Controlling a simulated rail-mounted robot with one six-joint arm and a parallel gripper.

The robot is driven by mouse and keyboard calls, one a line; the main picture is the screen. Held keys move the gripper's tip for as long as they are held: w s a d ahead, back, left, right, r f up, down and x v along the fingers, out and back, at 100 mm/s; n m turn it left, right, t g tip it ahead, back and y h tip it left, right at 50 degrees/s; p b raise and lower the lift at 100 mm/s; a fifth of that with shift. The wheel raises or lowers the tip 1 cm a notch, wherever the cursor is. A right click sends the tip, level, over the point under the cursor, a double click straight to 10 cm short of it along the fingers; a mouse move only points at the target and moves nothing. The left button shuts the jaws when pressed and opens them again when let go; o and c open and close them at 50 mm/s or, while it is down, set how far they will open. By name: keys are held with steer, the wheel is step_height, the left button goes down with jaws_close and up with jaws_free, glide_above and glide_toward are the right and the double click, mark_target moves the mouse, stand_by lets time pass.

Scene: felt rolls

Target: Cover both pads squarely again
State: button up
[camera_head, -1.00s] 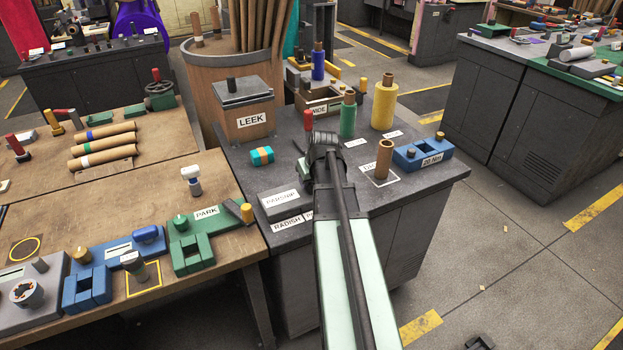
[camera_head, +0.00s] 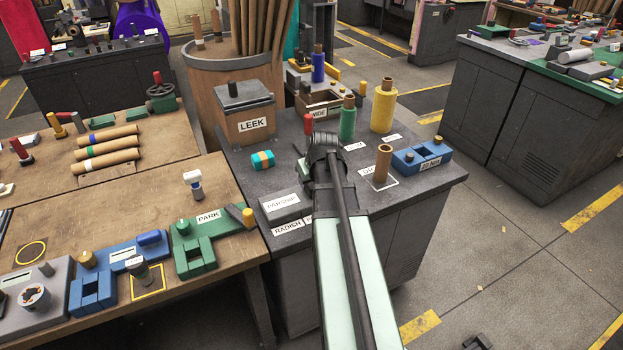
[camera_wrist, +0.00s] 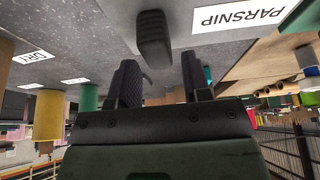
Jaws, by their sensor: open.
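I cannot tell for certain which surfaces are the two pads. A grey block labelled PARSNIP (camera_head: 281,208) lies on the dark cabinet top, left of my arm; its label also shows in the wrist view (camera_wrist: 240,16). A RADISH label (camera_head: 288,226) is just in front of it, with its right end hidden by my arm. In the wrist view my gripper (camera_wrist: 160,82) is open, with nothing between its fingers. A dark knob-like piece (camera_wrist: 153,38) stands beyond the fingertips, apart from them. In the head view my arm hides the fingertips.
A brown tube (camera_head: 383,163) stands on a white-outlined square. Green (camera_head: 347,120) and yellow (camera_head: 383,107) rolls stand behind it. A blue fixture (camera_head: 421,155) is to the right, a teal-orange roll (camera_head: 262,161) and LEEK box (camera_head: 246,112) to the left. Wooden benches adjoin on the left.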

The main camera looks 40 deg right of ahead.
steer(key=shift+a+p+v, duration=0.15)
steer(key=shift+p+v, duration=0.6)
steer(key=shift+v, duration=0.1)
steer(key=shift+a+p+v, duration=0.1)
steer(key=shift+p+v, duration=0.65)
steer(key=shift+v, duration=0.15)
steer(key=shift+o, duration=0.5)
steer(key=shift+w, duration=0.1)
steer(key=o, duration=0.5)
steer(key=p+v, duration=1)
steer(key=shift+r, duration=0.35)
